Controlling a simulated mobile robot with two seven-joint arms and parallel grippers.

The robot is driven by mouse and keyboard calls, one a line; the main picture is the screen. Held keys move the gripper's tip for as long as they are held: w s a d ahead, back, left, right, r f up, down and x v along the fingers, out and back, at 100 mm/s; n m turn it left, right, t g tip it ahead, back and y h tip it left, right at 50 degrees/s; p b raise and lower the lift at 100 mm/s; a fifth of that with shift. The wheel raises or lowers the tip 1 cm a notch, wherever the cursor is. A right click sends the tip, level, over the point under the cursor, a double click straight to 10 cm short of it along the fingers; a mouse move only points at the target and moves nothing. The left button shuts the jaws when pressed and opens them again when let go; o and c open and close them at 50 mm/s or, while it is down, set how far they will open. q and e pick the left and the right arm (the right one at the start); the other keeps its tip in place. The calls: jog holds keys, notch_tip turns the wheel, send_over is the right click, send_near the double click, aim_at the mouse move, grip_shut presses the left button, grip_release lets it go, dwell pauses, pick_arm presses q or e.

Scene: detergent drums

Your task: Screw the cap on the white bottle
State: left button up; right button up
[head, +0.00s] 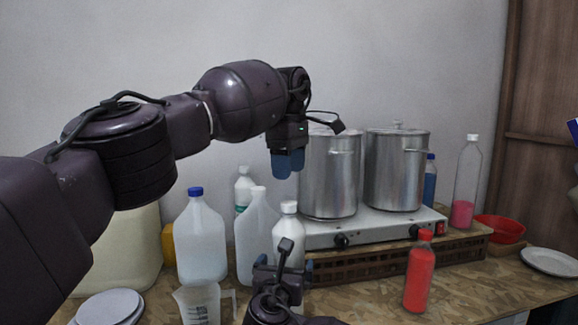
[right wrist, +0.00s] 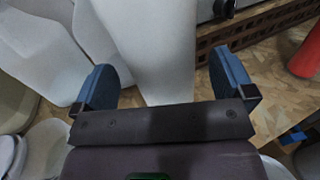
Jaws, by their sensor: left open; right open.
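The white bottle (head: 289,235) stands upright on the table in front of the hot plate, with a white cap (head: 289,207) on its neck. How tight the cap sits cannot be told. My left gripper (head: 288,165) is open and empty, pointing down above the cap and apart from it. My right gripper (head: 283,270) is open at the bottle's lower part. In the right wrist view the bottle (right wrist: 158,50) shows between the two spread fingers of the right gripper (right wrist: 163,85); contact cannot be told.
A blue-capped jug (head: 201,240) and a white-capped jug (head: 254,235) stand close on the left. Two steel pots (head: 330,175) stand on the hot plate (head: 380,232) behind. A red bottle (head: 419,275) stands to the right. A clear measuring jug (head: 198,303) is at front left.

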pick_arm(q)
jog(key=shift+s+r, duration=0.1)
jog(key=shift+r, duration=0.3)
pick_arm(e)
jog(key=s+a, duration=0.1)
jog(key=s, duration=0.7)
jog(key=shift+a, duration=0.3)
jog(key=shift+c, duration=0.4)
pick_arm(q)
notch_tip(320, 180, up, 7)
jog(key=p, duration=0.6)
jog(key=shift+s+f, duration=0.15)
jog(key=shift+s, duration=0.1)
pick_arm(e)
jog(key=s+a, duration=0.1)
jog(key=s, duration=0.7)
jog(key=shift+a, duration=0.3)
